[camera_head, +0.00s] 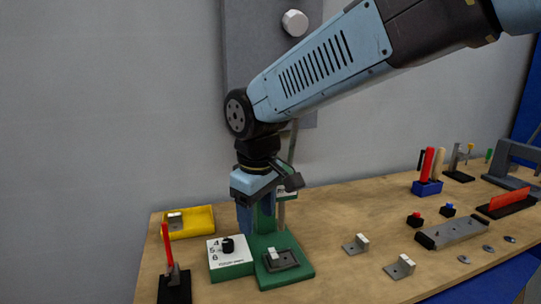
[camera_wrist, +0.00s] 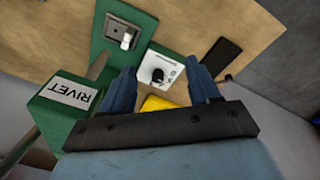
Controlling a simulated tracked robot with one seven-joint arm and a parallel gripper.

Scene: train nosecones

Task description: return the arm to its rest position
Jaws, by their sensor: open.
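My arm reaches in from the upper right in the head view, with my gripper (camera_head: 250,222) pointing down over the left part of the workbench. In the wrist view my gripper (camera_wrist: 162,72) has its two blue fingers spread apart with nothing held between them. A green rivet press (camera_head: 289,276) stands right by the gripper; its head, labelled RIVET (camera_wrist: 70,93), is close beside one finger in the wrist view. A white-topped dial box (camera_head: 228,246) with a black knob lies below the fingers and shows between them in the wrist view (camera_wrist: 160,73).
A metal bracket with a white block (camera_head: 274,255) sits on the press base. A yellow tray (camera_head: 198,226) holds a similar part. A red-handled lever (camera_head: 168,250) stands front left. Two more brackets (camera_head: 356,244) lie mid-bench. A blue tool holder (camera_head: 427,187) stands right. The bench centre has clear space.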

